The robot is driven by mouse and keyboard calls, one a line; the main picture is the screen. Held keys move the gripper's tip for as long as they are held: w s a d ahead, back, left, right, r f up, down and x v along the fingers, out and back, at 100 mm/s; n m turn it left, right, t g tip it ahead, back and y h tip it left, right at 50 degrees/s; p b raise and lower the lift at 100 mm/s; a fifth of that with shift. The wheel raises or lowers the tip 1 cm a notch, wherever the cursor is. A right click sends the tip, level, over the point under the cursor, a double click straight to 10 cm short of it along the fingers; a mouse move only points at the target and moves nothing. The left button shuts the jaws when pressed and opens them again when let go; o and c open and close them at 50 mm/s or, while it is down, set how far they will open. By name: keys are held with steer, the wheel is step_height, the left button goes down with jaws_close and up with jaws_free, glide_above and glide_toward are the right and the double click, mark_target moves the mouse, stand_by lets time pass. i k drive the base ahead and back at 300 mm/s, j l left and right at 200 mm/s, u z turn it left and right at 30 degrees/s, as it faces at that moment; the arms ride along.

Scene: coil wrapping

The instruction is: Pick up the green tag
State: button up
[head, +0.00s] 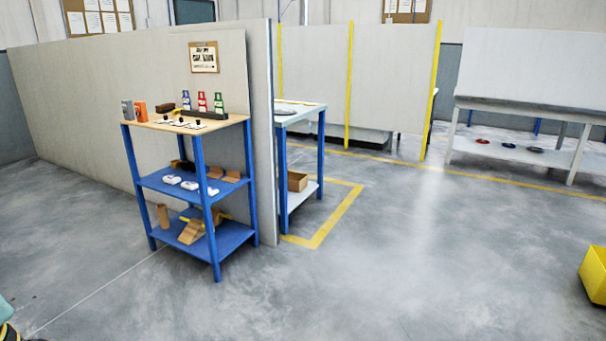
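The green tag (219,103) stands upright on the top shelf of a blue-legged shelf unit (156,124), left of the picture's middle. It is the rightmost in a row with a red tag (202,102) and a blue tag (186,100). A dark bar (205,114) lies just in front of the tags. My gripper is not in view, so its state does not show.
The top shelf also holds small boxes (140,109) and several dark pieces. Grey partitions (90,110) stand behind the unit. A workbench (300,112) adjoins it on the right. A yellow bin (594,275) is at far right. The floor in front is clear.

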mark_target(218, 106)
steer(key=i, duration=1.55)
steer(key=i+u, duration=0.25)
steer(key=i, duration=0.2)
steer(key=i+l+u, duration=0.1)
steer(key=i+u, duration=0.15)
steer(key=i, duration=0.15)
steer(key=i+l+u, duration=0.25)
steer(key=i, duration=0.2)
steer(key=i+j+u, duration=0.25)
steer(key=i, duration=0.4)
steer(key=l, duration=0.1)
